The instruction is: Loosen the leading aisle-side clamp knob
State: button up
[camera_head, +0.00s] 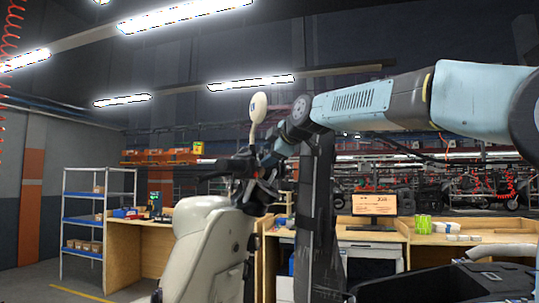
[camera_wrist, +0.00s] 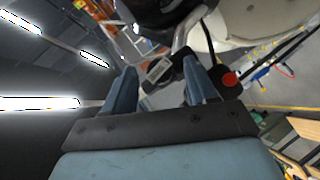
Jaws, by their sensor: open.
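My gripper (camera_wrist: 160,68) shows in the wrist view with its two blue fingers spread apart. Beyond the fingertips, a dark handlebar part with a small grey rectangular face (camera_wrist: 159,68) shows in the gap; I cannot tell if the fingers touch it. A red round button (camera_wrist: 229,79) on a dark housing is just right of the right finger. I cannot make out a clamp knob in either view. In the head view, a pale scooter (camera_head: 203,250) stands in front of me, and my arm reaches in from the right to its dark handlebar (camera_head: 238,168). The fingers are not clear there.
A cream mirror (camera_head: 258,107) stands up from the handlebar close to my arm. A wooden workbench (camera_head: 420,240) with a monitor (camera_head: 374,204) is behind at right. A blue-edged shelf (camera_head: 84,222) is at left. Other scooters (camera_head: 470,187) line the back.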

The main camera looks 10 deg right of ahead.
jog(key=shift+w+a+f, duration=0.1)
jog(key=shift+w+a, duration=0.05)
jog(key=shift+w, duration=0.15)
jog(key=shift+c, duration=0.3)
